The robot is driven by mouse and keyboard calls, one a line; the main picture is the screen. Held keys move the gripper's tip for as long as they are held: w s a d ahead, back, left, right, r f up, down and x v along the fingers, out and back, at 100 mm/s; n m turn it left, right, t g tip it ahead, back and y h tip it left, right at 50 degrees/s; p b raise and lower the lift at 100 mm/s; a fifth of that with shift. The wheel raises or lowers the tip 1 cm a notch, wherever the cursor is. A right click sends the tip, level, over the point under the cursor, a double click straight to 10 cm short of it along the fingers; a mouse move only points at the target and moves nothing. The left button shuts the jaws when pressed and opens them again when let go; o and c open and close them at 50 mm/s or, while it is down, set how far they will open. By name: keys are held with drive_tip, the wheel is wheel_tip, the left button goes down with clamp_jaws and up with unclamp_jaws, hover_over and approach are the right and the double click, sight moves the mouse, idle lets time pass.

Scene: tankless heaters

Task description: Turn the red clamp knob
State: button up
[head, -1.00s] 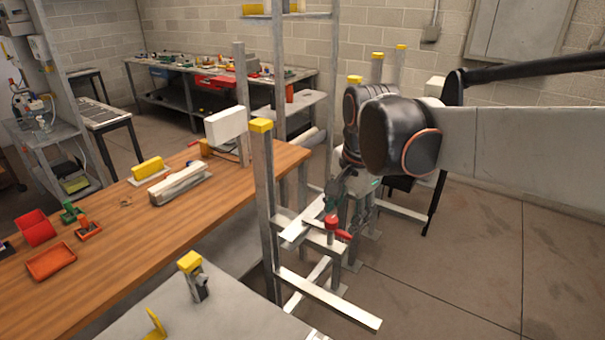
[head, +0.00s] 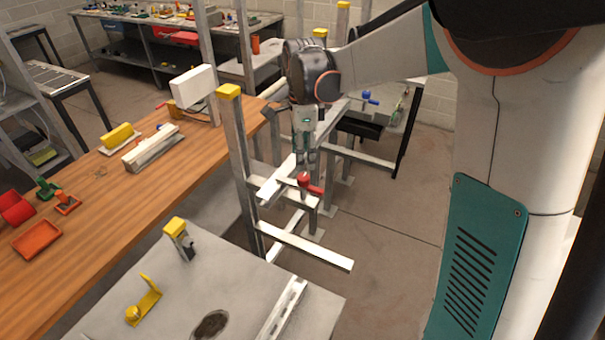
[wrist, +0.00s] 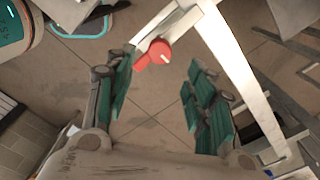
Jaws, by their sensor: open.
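The red clamp knob (head: 313,186) sits on a grey metal frame right of the wooden bench. It has a round top and a short side handle. In the wrist view the red knob (wrist: 153,56) appears just ahead of the fingertips, nearer the left finger. My gripper (head: 305,168) points down just above the knob in the head view. Its green-padded fingers are apart with nothing between them in the wrist view (wrist: 161,85). I cannot tell whether a finger touches the knob.
A pale metal bar (wrist: 240,80) runs diagonally beside the right finger. Yellow-capped upright posts (head: 232,130) stand left of the gripper. A blue-handled valve (head: 369,97) is behind it. The wooden bench (head: 120,215) is at left. Open floor (head: 385,220) lies to the right.

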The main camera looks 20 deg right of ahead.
sight(303, 177)
wheel_tip(303, 177, down, 8)
drive_tip(key=shift+r+b, duration=0.25)
drive_tip(key=shift+b, duration=0.25)
drive_tip(key=c, duration=1.1)
